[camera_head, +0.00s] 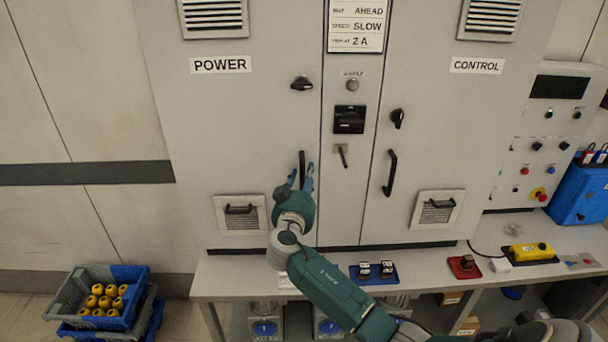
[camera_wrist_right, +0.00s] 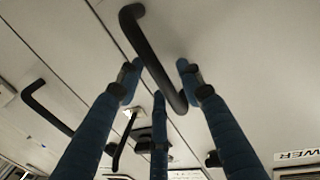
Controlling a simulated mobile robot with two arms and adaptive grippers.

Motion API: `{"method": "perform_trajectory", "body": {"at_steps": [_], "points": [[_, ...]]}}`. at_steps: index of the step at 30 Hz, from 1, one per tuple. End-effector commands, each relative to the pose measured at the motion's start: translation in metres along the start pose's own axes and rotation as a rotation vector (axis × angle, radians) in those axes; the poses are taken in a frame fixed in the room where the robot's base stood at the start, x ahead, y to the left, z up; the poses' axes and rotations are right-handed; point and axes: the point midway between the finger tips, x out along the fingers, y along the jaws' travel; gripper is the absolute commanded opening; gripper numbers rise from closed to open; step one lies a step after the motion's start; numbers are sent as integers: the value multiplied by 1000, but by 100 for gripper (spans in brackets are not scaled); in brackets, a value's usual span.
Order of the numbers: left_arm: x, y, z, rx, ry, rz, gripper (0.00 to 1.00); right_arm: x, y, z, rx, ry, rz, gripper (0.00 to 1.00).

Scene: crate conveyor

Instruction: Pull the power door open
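The power door (camera_head: 235,130) is the left door of the grey cabinet, marked by the POWER label (camera_head: 220,64). It looks shut. Its black bar handle (camera_head: 302,158) is upright near the door's right edge. Its black turn knob (camera_head: 302,83) lies sideways above the handle. My right gripper (camera_head: 301,178) is at the lower part of this handle. In the right wrist view the handle (camera_wrist_right: 150,50) runs between the spread blue fingers of the gripper (camera_wrist_right: 160,78), which look open. Whether a finger touches the handle I cannot tell. My left gripper is not in view.
The control door (camera_head: 450,130) with its own handle (camera_head: 390,173) is at the right. A switch panel (camera_head: 349,119) lies between the doors. A workbench (camera_head: 230,285) stands below the cabinet, in front of the doors. Crates with yellow items (camera_head: 80,280) stand at the lower left.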

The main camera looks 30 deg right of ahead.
Motion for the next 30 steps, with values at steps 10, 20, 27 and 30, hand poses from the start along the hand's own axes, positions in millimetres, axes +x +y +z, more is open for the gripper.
{"method": "perform_trajectory", "body": {"at_steps": [10,20,27,30], "points": [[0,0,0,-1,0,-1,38,1,0,0,0,0,-1,19],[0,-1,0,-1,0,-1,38,0,-1,1,0,0,-1,0],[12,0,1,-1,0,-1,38,-9,-2,4,3,-1,19,0],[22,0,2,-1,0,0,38,-18,-2,6,5,-2,41,0]]}}
